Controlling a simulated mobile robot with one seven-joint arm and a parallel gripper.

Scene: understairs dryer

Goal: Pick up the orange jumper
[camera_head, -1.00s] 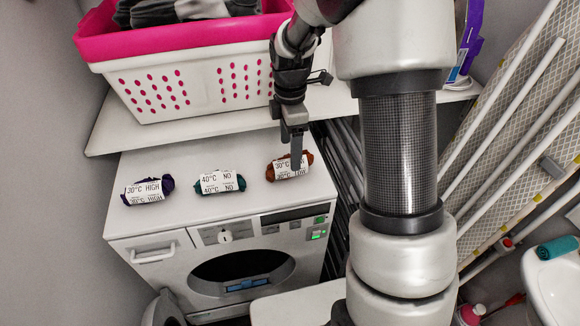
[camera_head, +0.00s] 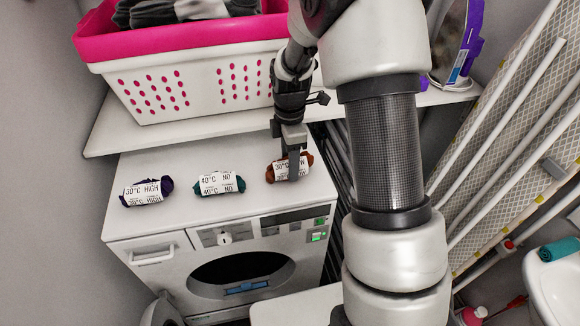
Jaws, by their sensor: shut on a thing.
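The orange jumper (camera_head: 271,174) is a small rolled bundle with a white printed label, on the right part of the white dryer's top. My gripper (camera_head: 292,168) points down over it and is shut on it. The finger in front covers the middle of the label, so the far finger is hidden. The bundle appears to rest on the dryer top; I cannot tell whether it is clear of it.
A teal roll (camera_head: 220,184) and a purple roll (camera_head: 146,191), both labelled, lie to the left on the dryer (camera_head: 160,225). Behind is a shelf (camera_head: 120,140) with a pink-rimmed white basket (camera_head: 200,85). An ironing board (camera_head: 520,130) leans at right.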

